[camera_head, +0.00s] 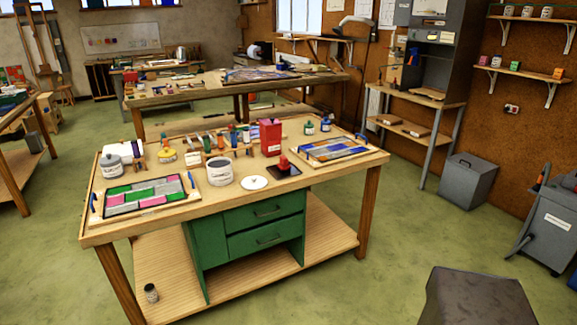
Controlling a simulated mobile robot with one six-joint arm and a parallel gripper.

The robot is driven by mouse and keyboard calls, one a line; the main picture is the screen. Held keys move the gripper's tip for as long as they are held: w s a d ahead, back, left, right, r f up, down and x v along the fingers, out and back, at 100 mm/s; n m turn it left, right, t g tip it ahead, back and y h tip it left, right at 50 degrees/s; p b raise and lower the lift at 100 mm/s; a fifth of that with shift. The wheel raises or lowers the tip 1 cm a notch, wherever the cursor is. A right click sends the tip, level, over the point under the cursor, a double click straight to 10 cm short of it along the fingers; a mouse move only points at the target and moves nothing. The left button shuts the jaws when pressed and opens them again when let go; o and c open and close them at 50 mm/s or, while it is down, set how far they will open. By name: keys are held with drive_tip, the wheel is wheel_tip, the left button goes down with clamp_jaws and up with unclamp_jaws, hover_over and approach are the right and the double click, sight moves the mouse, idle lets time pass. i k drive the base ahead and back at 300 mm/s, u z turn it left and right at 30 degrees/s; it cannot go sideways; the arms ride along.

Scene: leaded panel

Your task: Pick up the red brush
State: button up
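A small red object (284,162) sits on a dark square pad at the front right of the near workbench (247,194). It may be the red brush, but it is too small to tell. A row of small tools and bottles (221,139) stands along the back of the bench, and no brush can be picked out clearly among them. My gripper is not in view.
A red can (270,137), a white tub (219,171), a white lid (254,183) and two leaded panels (146,195) (332,149) crowd the benchtop. A dark grey block-like shape (477,298) fills the bottom right. Green floor is open right of the bench.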

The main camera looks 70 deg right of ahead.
sight(283, 167)
drive_tip(key=z, duration=0.35)
drive_tip(key=i, duration=0.6)
drive_tip(key=z, duration=0.8)
drive_tip(key=i, duration=0.55)
drive_tip(key=z, duration=0.35)
